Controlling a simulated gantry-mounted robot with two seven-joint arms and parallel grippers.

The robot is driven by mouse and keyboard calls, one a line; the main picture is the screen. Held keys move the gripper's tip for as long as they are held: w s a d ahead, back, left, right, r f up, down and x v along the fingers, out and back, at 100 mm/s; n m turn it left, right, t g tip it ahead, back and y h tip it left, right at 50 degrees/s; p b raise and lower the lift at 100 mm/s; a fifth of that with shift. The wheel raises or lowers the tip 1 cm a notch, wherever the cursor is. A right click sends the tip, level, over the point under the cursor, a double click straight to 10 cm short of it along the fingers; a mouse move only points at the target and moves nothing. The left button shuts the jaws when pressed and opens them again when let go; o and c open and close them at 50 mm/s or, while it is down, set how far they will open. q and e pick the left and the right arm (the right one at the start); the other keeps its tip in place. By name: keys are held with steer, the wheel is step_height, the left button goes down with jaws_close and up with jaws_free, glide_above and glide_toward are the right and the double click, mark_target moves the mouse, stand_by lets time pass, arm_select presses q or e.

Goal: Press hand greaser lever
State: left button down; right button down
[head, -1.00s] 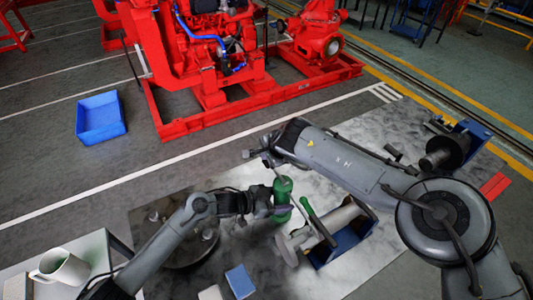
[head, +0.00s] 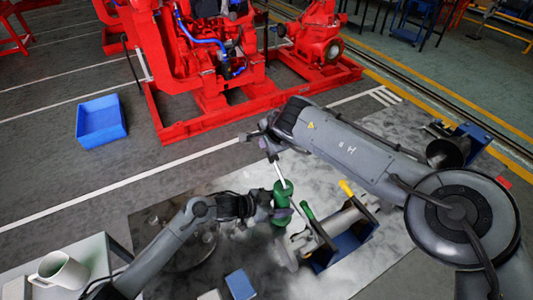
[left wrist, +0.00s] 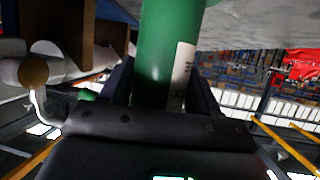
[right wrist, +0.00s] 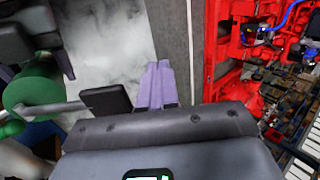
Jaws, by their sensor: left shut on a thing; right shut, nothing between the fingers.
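The hand greaser (head: 282,207) is a green cylinder with a thin metal lever at its top. My left gripper (head: 264,206) is shut around its body; the left wrist view shows the green cylinder (left wrist: 165,55) with a white label between the fingers. In the right wrist view the greaser (right wrist: 38,85) is at the left. Its lever (right wrist: 60,107) points right towards a dark pad (right wrist: 107,100). My right gripper (right wrist: 158,85) is shut and empty, its purple fingers just right of the pad, with a small apparent gap. In the head view it is partly hidden.
A roller-like part with green and yellow handles (head: 346,188) stands on a blue base (head: 345,250), right of the greaser. A blue block (head: 240,283) lies in front. A white mug (head: 58,270) stands at the lower left. The red pumpset (head: 240,90) and blue bin (head: 101,119) are behind.

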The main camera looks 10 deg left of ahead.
step_height(320, 180, up, 8)
steer(key=shift+w+a+f, duration=0.25)
steer(key=shift+w+a, duration=0.05)
steer(key=shift+w, duration=0.1)
stand_by(0.5)
arm_select(q)
steer(key=shift+c, duration=0.8)
jaws_free()
steer(key=shift+a, duration=0.1)
